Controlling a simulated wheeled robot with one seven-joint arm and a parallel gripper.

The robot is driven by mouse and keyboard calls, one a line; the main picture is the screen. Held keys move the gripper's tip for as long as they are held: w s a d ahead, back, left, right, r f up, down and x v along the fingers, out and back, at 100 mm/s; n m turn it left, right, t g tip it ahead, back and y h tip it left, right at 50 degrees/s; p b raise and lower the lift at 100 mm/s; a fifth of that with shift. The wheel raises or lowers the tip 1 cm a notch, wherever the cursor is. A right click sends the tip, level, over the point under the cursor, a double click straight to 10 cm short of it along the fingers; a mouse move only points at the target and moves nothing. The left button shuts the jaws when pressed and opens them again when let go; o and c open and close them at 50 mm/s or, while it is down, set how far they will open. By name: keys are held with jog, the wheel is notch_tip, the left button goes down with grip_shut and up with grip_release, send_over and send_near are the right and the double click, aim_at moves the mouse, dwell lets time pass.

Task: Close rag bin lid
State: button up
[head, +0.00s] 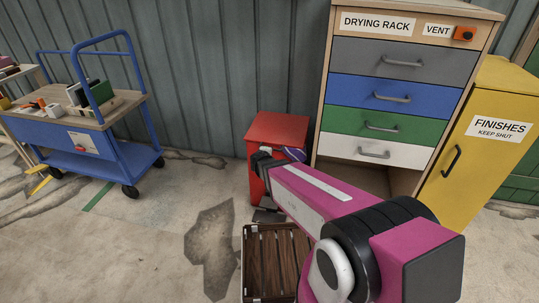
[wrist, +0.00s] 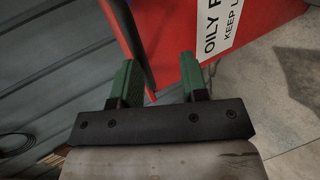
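The red rag bin (head: 277,129) stands against the grey wall, left of the drying rack. Its red top shows in the head view, but I cannot tell how far the lid is open. A small purple-blue patch (head: 294,154) shows beside my arm at the bin. In the wrist view the bin's red face (wrist: 180,25) carries a white label reading "OILY" and "KEEP" (wrist: 226,25), partly cut off. My gripper (wrist: 160,78) has its two green fingers apart, with the red panel and its dark edge beyond them. In the head view my arm hides much of the bin's front.
A slatted wooden crate (head: 262,265) sits on the floor below my arm. The drying rack (head: 395,65) and yellow finishes cabinet (head: 470,145) stand at the right. A blue cart (head: 85,145) stands at the left. Cracked floor between cart and bin is clear.

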jog(key=v, duration=0.9)
jog(key=shift+d, duration=0.1)
jog(key=s+d+m+g+y, duration=0.3)
jog(key=s+d+m+g, duration=0.7)
jog(key=d+m+g, duration=0.2)
jog(key=shift+s+d+r+m+y, duration=0.3)
jog(key=shift+s+d+m+y, duration=0.1)
jog(key=shift+d+m, duration=0.9)
